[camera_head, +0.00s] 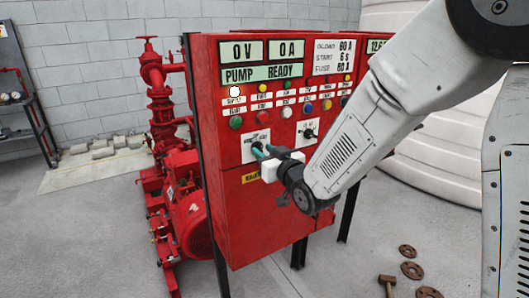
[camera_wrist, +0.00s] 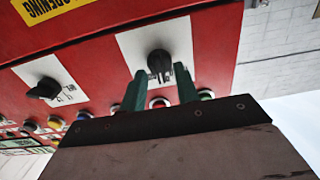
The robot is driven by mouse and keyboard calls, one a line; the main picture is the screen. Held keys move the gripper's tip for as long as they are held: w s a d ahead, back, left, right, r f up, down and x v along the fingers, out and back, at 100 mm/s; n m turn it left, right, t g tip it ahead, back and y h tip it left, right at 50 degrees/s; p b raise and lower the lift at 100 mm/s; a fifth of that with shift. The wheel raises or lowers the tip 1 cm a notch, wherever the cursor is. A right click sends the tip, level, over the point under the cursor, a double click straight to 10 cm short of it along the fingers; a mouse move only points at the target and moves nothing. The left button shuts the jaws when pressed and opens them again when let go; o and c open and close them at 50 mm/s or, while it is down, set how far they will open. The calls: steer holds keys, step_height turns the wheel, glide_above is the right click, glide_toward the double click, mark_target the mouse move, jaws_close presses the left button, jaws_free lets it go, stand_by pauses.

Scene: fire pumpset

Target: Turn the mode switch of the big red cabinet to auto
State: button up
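The big red cabinet (camera_head: 270,215) stands in the middle of the head view, with displays reading 0 V, 0 A and PUMP READY. Its left switch has a white plate (camera_head: 249,140) and a black knob, which shows upright in the wrist view (camera_wrist: 159,62). A second black knob (camera_head: 308,133) sits on a white plate to its right; it appears at the left in the wrist view (camera_wrist: 44,88). The small plate lettering is unreadable. My gripper (camera_head: 262,153) is at the left switch. Its green fingers (camera_wrist: 160,80) are apart, one on each side of the knob's lower end; contact is unclear.
Rows of coloured lamps and buttons (camera_head: 285,113) lie above the switches. A red pump (camera_head: 185,205) stands left of the cabinet. A hammer (camera_head: 387,284) and several rusty discs (camera_head: 411,270) lie on the floor at right. A white tank (camera_head: 400,165) is behind.

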steer(key=shift+w+a, duration=0.1)
steer(key=shift+w, duration=0.15)
steer(key=shift+c, duration=0.3)
jaws_close()
steer(key=shift+m, duration=0.4)
steer(key=m, duration=0.3)
steer(key=shift+m, duration=0.3)
steer(key=shift+f+m, duration=0.1)
steer(key=shift+m, duration=2.1)
